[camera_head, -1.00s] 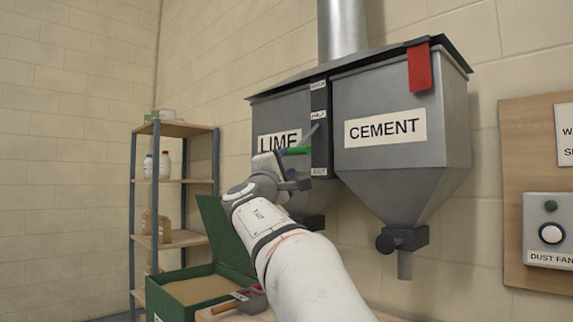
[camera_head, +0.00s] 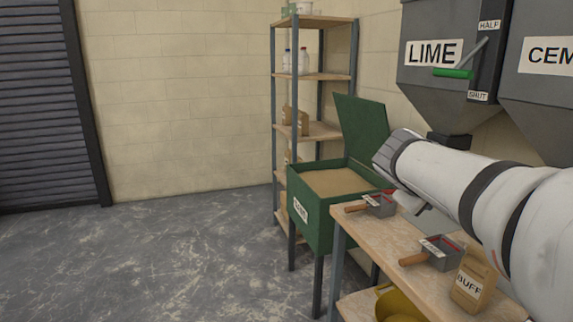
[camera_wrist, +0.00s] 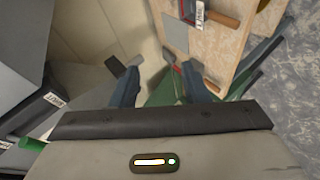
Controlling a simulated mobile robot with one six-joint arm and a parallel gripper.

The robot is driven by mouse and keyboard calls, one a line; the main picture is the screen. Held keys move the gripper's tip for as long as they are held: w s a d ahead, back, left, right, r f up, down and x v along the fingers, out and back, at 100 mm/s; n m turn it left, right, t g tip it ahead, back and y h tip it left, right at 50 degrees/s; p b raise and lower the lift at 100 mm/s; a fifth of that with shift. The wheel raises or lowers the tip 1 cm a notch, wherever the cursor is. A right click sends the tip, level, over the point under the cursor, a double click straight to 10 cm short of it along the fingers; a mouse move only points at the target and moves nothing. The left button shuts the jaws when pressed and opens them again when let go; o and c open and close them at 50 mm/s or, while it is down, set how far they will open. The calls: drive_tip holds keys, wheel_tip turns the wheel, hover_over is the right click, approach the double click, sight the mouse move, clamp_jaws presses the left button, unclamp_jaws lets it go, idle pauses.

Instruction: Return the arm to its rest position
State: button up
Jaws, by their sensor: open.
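My arm comes in from the right in the head view, over the bench (camera_head: 375,240), with its front end near the green sand box. The grey lime hopper (camera_head: 425,92) has a lever with a green handle (camera_head: 453,73), between the HALF and SHUT labels. The handle also shows at the lower left of the wrist view (camera_wrist: 30,145), apart from the fingers.
The green box (camera_head: 318,228) of sand stands with its lid (camera_head: 362,130) raised. Two scoops (camera_head: 379,205) (camera_head: 440,252) and a BUFF bag (camera_head: 474,283) are on the bench. A shelf rack (camera_head: 313,75) stands behind. The grey floor (camera_head: 150,265) to the left is clear.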

drive_tip(key=s+a+f+m+g+y+p, duration=0.2)
drive_tip(key=s+a+f+y+p, duration=0.2)
drive_tip(key=s+a, duration=0.3)
drive_tip(key=s+a+f+m+g+y+p, duration=0.2)
drive_tip(key=s+a+f+g+y+p, duration=0.1)
drive_tip(key=s, duration=0.9)
drive_tip(key=a+f+y+p, duration=0.1)
drive_tip(key=a+f+p, duration=0.1)
drive_tip(key=a+f, duration=0.1)
drive_tip(key=shift+a+f, duration=0.35)
drive_tip(key=shift+a, duration=0.15)
drive_tip(key=shift+s, duration=0.1)
